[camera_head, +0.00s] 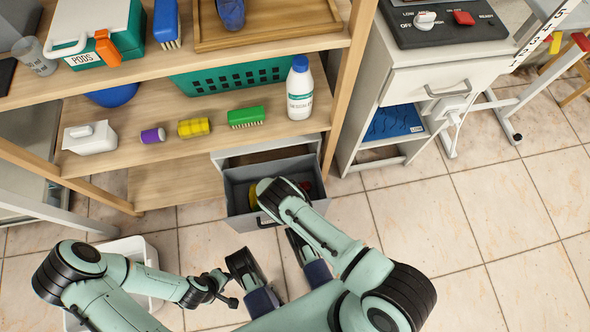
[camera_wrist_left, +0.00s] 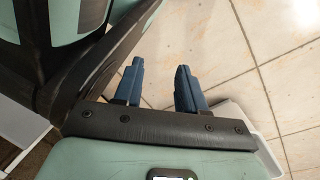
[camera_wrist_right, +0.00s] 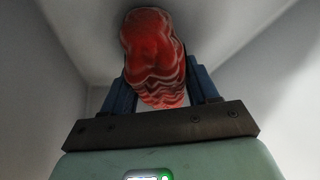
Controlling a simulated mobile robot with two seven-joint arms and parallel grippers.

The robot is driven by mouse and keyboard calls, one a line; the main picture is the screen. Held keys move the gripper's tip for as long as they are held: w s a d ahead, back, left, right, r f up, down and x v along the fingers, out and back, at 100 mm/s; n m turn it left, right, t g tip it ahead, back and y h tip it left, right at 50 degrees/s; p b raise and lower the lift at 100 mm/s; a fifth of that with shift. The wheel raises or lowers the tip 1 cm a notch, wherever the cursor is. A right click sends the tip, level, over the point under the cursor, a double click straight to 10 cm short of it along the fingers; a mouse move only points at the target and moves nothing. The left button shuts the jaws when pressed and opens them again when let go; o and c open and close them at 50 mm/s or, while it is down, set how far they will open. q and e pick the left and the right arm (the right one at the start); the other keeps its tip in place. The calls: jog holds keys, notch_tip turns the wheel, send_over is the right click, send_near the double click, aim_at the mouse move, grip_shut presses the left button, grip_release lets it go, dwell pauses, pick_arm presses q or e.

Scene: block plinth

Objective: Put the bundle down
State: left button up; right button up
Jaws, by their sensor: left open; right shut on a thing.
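The bundle (camera_wrist_right: 153,55) is a red, lumpy thing with pale wavy lines, seen in the right wrist view. My right gripper (camera_wrist_right: 161,88) is shut on it, with a blue finger on each side. Grey walls surround it there, inside the open grey drawer (camera_head: 240,211). Whether the bundle touches the drawer floor, I cannot tell. In the head view my right wrist hides the right gripper. My left gripper (camera_wrist_left: 158,82) is open and empty over the tiled floor; it also shows in the head view (camera_head: 268,248), in front of the drawer.
A yellow thing is partly visible in the drawer. Above stand wooden shelves (camera_head: 150,185) with a white bottle (camera_head: 300,92), a green brush (camera_head: 246,117) and a green basket (camera_head: 228,80). A white bin (camera_head: 141,246) stands beneath my left arm.

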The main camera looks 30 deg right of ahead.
jog(key=shift+f, duration=0.1)
jog(key=o, duration=1.1)
pick_arm(q)
jog(key=shift+s, duration=0.15)
jog(key=w+r+t+p, duration=0.2)
jog(key=w+r+p, duration=0.1)
jog(key=w+r, duration=0.2)
jog(key=shift+w+d, duration=0.45)
jog(key=shift+w, duration=0.3)
pick_arm(e)
jog(key=v, duration=0.7)
jog(key=shift+a+r, duration=0.1)
jog(key=shift+r, duration=0.3)
pick_arm(q)
jog(key=shift+r, duration=0.1)
